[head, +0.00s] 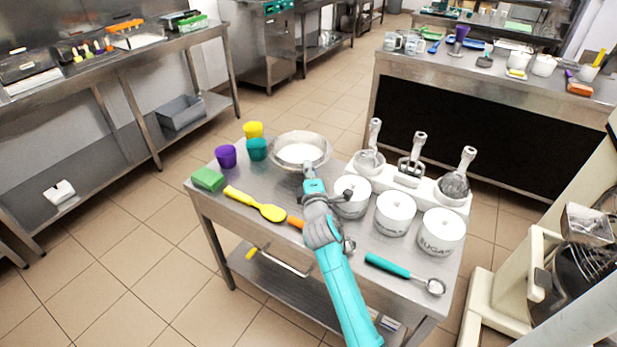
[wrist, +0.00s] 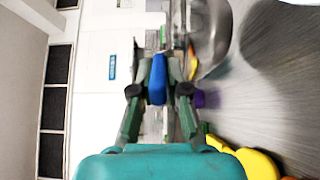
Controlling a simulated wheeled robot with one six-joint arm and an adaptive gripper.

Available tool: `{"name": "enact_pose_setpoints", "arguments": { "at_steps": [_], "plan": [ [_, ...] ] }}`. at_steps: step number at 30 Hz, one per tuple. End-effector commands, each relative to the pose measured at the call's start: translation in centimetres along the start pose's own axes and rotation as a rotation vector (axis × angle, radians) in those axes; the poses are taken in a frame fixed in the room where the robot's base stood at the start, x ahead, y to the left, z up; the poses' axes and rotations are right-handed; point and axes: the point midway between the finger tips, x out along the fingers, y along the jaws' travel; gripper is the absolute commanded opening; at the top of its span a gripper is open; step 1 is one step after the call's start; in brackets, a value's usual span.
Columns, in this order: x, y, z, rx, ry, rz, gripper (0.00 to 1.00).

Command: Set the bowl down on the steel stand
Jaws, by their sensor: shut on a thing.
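A round steel bowl (head: 299,150) with white contents is at the back of a small steel table (head: 222,235) with a lower shelf. The exact grip is hard to make out. I cannot make out a steel stand apart from this table.
Purple (head: 226,156), teal (head: 257,149) and yellow (head: 253,129) cups stand left of the bowl. A green sponge (head: 208,179) and yellow spoon (head: 256,206) lie nearer. White canisters (head: 395,213) and a white utensil holder (head: 411,187) crowd the right. A teal-handled scoop (head: 400,272) lies in front.

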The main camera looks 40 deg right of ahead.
Motion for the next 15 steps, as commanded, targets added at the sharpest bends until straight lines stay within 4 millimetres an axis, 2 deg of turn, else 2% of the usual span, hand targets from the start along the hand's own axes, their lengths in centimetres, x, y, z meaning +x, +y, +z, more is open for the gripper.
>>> {"name": "enact_pose_setpoints", "arguments": {
  "at_steps": [6,15],
  "plan": [
    [0.0,-2.3,0.0,-0.001,0.001,0.003,0.0],
    [0.0,-2.5,0.0,0.001,0.001,0.003,0.0]
  ]
}}
